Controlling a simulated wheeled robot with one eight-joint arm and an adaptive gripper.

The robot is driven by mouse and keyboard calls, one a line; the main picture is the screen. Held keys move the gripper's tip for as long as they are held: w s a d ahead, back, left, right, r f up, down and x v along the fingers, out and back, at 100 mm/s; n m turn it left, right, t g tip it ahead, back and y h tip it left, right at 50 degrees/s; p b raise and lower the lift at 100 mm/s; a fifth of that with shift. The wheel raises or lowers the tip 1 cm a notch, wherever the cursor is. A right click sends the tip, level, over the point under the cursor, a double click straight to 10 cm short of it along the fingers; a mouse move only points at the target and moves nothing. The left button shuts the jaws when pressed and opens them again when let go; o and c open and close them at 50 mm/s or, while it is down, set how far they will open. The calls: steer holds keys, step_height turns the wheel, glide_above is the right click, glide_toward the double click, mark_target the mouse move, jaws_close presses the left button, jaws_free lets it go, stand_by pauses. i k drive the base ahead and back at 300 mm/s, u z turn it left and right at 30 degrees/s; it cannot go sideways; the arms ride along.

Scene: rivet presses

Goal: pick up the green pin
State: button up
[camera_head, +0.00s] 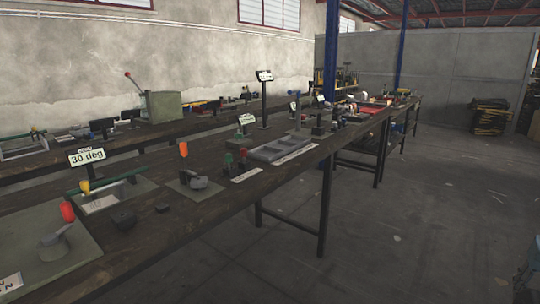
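A small green upright piece (229,160), which looks like the green pin, stands on the long dark workbench (165,225) near its middle. It is small in the picture, so its exact shape is hard to tell. A red piece (243,153) stands close beside it on the right. Another small green piece (238,133) shows just behind, under a small sign. My gripper is not in view.
A grey tray (280,148) lies right of the green piece. Nearer are orange-handled tools (184,149) (67,211) and a "30 deg" sign (87,157). A second bench with a grey-green press (161,106) runs behind. Right of the bench, the floor (420,220) is mostly clear.

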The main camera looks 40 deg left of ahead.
mark_target(228, 156)
steer(key=z, duration=0.15)
steer(key=k, duration=0.95)
steer(key=u, duration=2)
steer(key=i, duration=1)
steer(key=z, duration=0.05)
